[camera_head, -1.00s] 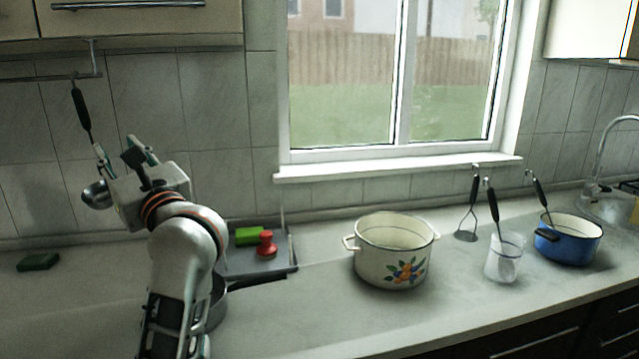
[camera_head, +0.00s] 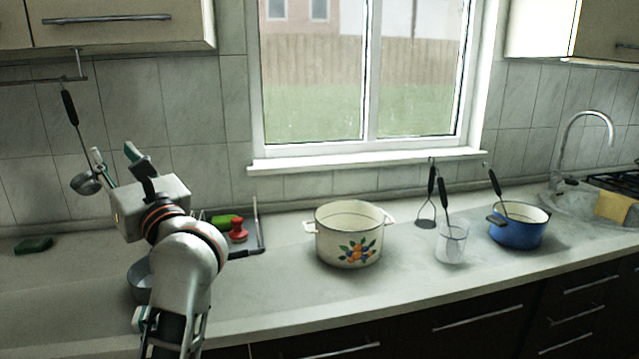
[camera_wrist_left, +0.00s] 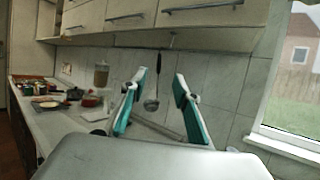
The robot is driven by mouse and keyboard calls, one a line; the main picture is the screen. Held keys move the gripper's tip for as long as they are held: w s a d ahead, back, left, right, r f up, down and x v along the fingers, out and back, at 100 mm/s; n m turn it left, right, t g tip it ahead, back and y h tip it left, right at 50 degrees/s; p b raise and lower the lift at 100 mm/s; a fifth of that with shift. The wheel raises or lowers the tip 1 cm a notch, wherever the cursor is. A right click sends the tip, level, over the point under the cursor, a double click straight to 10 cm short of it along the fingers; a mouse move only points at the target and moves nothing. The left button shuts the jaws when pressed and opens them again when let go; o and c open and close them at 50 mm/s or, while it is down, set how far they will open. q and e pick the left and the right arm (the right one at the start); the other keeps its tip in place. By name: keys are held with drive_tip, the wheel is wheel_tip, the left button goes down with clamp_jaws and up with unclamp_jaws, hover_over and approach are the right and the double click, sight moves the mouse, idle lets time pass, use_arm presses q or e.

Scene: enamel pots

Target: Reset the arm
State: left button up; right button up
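My left gripper (camera_head: 118,156) is raised above the left part of the counter, in front of the tiled wall. In the left wrist view, its two teal-padded fingers (camera_wrist_left: 160,82) stand apart with nothing held between them. A ladle (camera_head: 70,110) hangs from a rail behind the gripper; it also shows between the fingers in the left wrist view (camera_wrist_left: 152,100), farther back. My left arm (camera_head: 185,265) reaches up from the bottom of the head view and hides part of the counter. My right gripper is not in view.
A cream flowered pot (camera_head: 335,250), a clear container with a utensil (camera_head: 451,246) and a blue pot (camera_head: 520,233) stand on the counter. A grey pan (camera_head: 139,284) and a tray (camera_head: 246,250) with a red-handled item (camera_head: 238,231) are partly behind my arm. Cabinets hang above.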

use_arm(q)
drive_tip(key=s+d+f+n+t+h, duration=0.2)
drive_tip(key=d+f+n+h, duration=0.4)
drive_tip(key=f+n, duration=0.55)
drive_tip(key=s+d+f+n+t+h, duration=0.2)
drive_tip(key=d+f+n+h, duration=0.2)
drive_tip(key=f+n+h, duration=0.5)
drive_tip(key=s+d+f+n+t+h, duration=0.25)
drive_tip(key=d+f+n+h, duration=0.25)
drive_tip(key=f+n, duration=0.85)
drive_tip(key=s+f+m+g, duration=0.3)
drive_tip(key=s+f, duration=0.3)
drive_tip(key=f, duration=0.4)
drive_tip(key=s+f+m+g, duration=0.4)
drive_tip(key=s+f, duration=0.3)
drive_tip(key=f, duration=0.4)
drive_tip(key=s+a+f+m+g, duration=0.1)
drive_tip(key=s+f+m+g, duration=0.2)
drive_tip(key=f, duration=0.7)
drive_tip(key=s+m, duration=0.2)
drive_tip(key=s, duration=0.1)
drive_tip(key=shift+s+f, duration=0.25)
drive_tip(key=shift+s, duration=0.1)
